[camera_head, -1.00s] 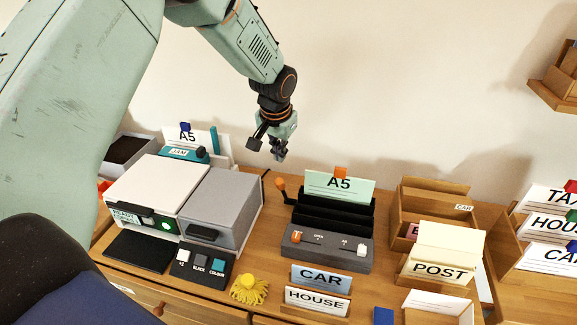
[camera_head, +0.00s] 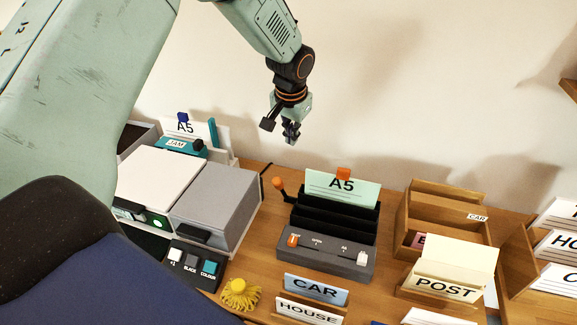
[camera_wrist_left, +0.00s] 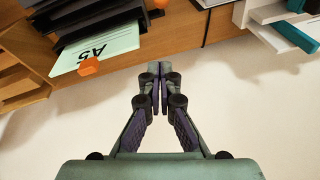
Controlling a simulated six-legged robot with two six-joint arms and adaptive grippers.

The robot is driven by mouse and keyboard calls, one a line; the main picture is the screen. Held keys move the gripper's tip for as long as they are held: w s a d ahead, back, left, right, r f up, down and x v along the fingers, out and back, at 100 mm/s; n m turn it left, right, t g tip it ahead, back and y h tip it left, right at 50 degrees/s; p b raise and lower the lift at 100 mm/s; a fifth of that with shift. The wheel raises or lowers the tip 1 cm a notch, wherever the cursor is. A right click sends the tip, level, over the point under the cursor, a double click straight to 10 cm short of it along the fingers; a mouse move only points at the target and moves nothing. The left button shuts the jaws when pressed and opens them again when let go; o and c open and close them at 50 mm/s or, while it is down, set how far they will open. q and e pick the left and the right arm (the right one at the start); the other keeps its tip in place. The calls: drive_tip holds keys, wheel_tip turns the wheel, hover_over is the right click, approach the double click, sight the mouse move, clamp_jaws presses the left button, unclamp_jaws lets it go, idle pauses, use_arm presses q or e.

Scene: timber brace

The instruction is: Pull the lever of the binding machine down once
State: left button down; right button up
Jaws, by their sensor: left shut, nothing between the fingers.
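The binding machine (camera_head: 320,256) is a dark grey box with black upright slots and a green A5 sheet (camera_head: 343,188) standing at its back. Its lever (camera_head: 280,186) has an orange knob and stands up at the machine's left side. My left gripper (camera_head: 291,138) is shut and empty, in the air above and behind the lever, apart from it. In the left wrist view the gripper (camera_wrist_left: 158,110) has its fingertips together, with the A5 sheet (camera_wrist_left: 95,55) at upper left. My right gripper is not in view.
A printer-like machine (camera_head: 215,200) with a button pad (camera_head: 193,264) stands left of the binding machine. A wooden box (camera_head: 440,215) and a POST card (camera_head: 448,285) are to the right. CAR (camera_head: 316,289) and HOUSE cards stand in front. The wall is close behind.

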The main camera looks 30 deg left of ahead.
use_arm(q)
drive_tip(key=f, duration=0.3)
drive_tip(key=s+a+f+p, duration=0.1)
drive_tip(key=f, duration=0.7)
drive_tip(key=shift+s+a, duration=0.2)
drive_tip(key=shift+s, duration=0.2)
drive_tip(key=shift+w+a+f, duration=0.15)
drive_tip(key=shift+w+f, duration=0.1)
drive_tip(key=shift+w, duration=0.05)
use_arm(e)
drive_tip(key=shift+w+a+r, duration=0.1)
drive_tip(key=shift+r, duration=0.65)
